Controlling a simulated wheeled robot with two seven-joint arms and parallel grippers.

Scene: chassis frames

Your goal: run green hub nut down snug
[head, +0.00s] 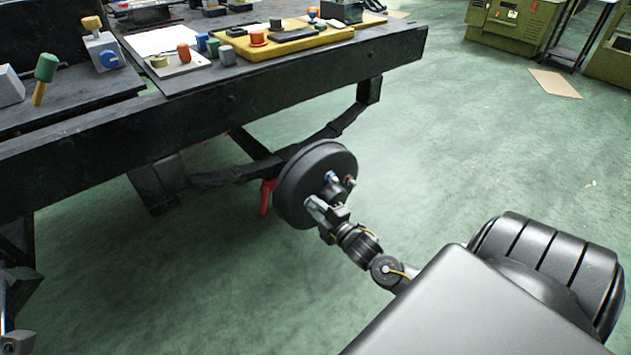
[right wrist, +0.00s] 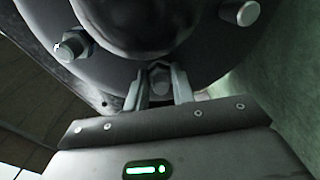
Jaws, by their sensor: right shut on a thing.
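A black round wheel hub (head: 300,185) hangs on the axle under the cart, its studded face turned to the right. My right gripper (head: 314,207) is at the lower part of this face. In the right wrist view its two fingers are shut around a nut (right wrist: 159,79) on a stud, beside the large round hub centre (right wrist: 140,25). This nut looks grey here; I cannot make out green. My left gripper is not clearly in view.
Two other nuts sit on the hub face, at left (right wrist: 70,47) and right (right wrist: 241,12). The dark cart deck (head: 230,95) above carries tools, coloured parts and a yellow tray (head: 285,47). A red part (head: 267,196) is behind the hub.

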